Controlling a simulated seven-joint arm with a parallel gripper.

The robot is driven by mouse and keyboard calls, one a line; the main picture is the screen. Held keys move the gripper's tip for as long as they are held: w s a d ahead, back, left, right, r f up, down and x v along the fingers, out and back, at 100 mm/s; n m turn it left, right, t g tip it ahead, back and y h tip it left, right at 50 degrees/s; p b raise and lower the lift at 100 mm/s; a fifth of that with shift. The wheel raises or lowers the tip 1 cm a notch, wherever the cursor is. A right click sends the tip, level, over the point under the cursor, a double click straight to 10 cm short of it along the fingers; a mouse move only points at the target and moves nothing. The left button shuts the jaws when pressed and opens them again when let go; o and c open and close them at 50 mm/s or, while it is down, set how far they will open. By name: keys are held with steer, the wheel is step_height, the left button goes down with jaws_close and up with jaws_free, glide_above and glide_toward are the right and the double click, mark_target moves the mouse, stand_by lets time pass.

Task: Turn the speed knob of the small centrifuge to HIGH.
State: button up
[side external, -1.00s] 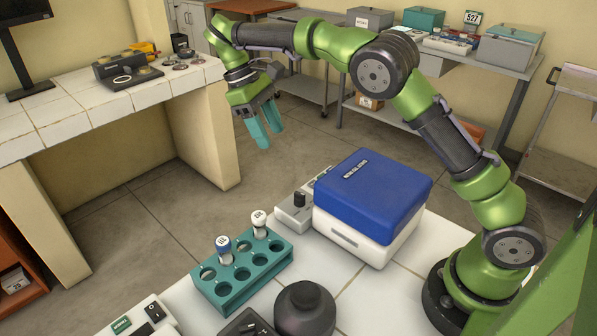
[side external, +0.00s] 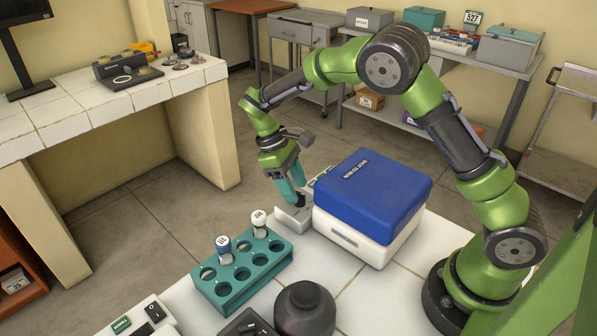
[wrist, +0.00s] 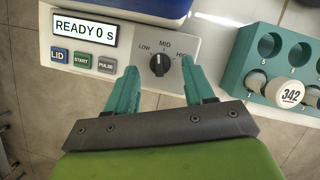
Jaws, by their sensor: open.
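The small centrifuge has a blue lid (side external: 372,184) over a white body and stands on the white-tiled bench. Its control panel (wrist: 204,38) carries a black speed knob (wrist: 160,64) with LOW, MID and HIGH marks. The knob's pointer line is up, at about MID. The display (wrist: 86,30) reads "READY 0 s". My gripper (side external: 295,197) is over the panel in the side view. In the wrist view my gripper (wrist: 164,82) is open, with one teal finger on each side of the knob and slightly nearer the camera. I cannot tell whether a finger touches it.
A teal tube rack (side external: 243,275) with two capped tubes stands close beside the centrifuge panel. It also shows at the right in the wrist view (wrist: 240,66). LID, START and PULSE buttons (wrist: 82,58) are left of the knob.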

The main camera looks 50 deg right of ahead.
mark_target(300, 198)
steer(key=shift+x, duration=1.15)
jaws_close()
